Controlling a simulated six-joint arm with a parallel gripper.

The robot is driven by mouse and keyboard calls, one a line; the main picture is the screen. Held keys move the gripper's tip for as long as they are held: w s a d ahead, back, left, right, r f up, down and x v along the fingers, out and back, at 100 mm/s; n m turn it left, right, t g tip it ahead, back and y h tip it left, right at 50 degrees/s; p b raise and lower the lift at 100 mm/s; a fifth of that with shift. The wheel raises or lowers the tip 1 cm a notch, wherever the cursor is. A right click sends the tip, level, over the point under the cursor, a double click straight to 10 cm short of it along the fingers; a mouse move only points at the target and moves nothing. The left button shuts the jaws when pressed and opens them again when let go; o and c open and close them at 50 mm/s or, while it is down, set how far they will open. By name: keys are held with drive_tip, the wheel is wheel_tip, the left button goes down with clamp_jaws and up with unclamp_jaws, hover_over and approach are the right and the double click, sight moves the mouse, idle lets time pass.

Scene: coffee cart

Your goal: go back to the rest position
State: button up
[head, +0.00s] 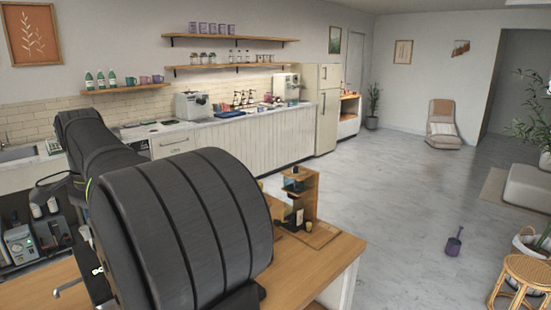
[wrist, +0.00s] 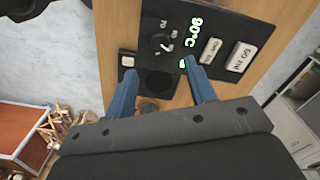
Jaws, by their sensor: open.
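My gripper (wrist: 160,68) shows in the wrist view with its two blue fingers spread apart and nothing between them. Its fingertips are over the black control panel (wrist: 178,30) of a wooden-cased machine (wrist: 112,35). The panel carries a lit 90°C readout, a dial and several pale buttons. I cannot tell whether a fingertip touches the panel. In the head view my black arm fills the left foreground and hides the gripper. A wooden stand (head: 311,195) with dark parts is on the wooden table (head: 318,262), just right of the arm.
A purple scoop-like object (head: 453,243) lies on the open grey floor to the right. A rattan stool (head: 526,272) is at the lower right. A white counter (head: 250,138) with coffee equipment runs along the back wall. The wrist view shows an orange-topped box (wrist: 20,135) at left.

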wheel_tip(320, 180, up, 8)
drive_tip(key=f, duration=0.1)
wheel_tip(320, 180, down, 17)
drive_tip(key=shift+r+n, duration=0.25)
drive_tip(key=shift+n, duration=0.65)
drive_tip(key=n, duration=0.7)
drive_tip(key=shift+d, duration=0.1)
drive_tip(key=n, duration=0.8)
drive_tip(key=shift+n, duration=0.4)
